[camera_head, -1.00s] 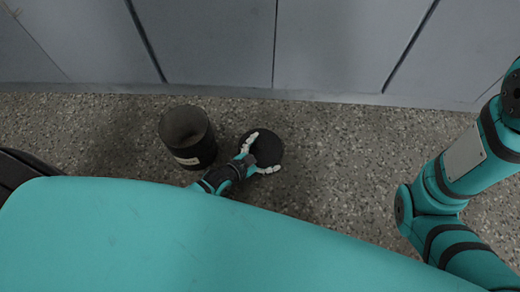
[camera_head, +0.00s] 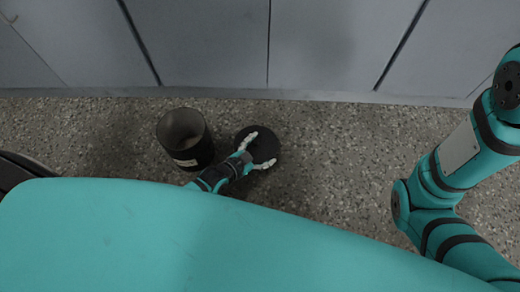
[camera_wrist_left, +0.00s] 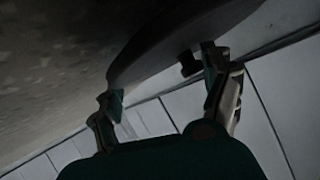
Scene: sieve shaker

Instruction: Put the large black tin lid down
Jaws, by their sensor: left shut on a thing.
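The large black tin lid (camera_head: 265,141) is a dark round disc above or on the speckled floor in the head view. My left gripper (camera_head: 257,150) is shut on it, with its pale fingers apart across the disc. In the left wrist view the lid (camera_wrist_left: 165,40) is a dark disc beyond the fingers, with a small dark knob beside the right fingertip of my left gripper (camera_wrist_left: 162,80). I cannot tell whether the lid touches the floor. My right gripper is not in view; only my right arm shows at the right.
A black open tin (camera_head: 192,152) with a pale label stands upright just left of the lid. Grey cabinet fronts (camera_head: 320,45) run along the back. The speckled floor (camera_head: 340,160) is clear between the lid and my right arm.

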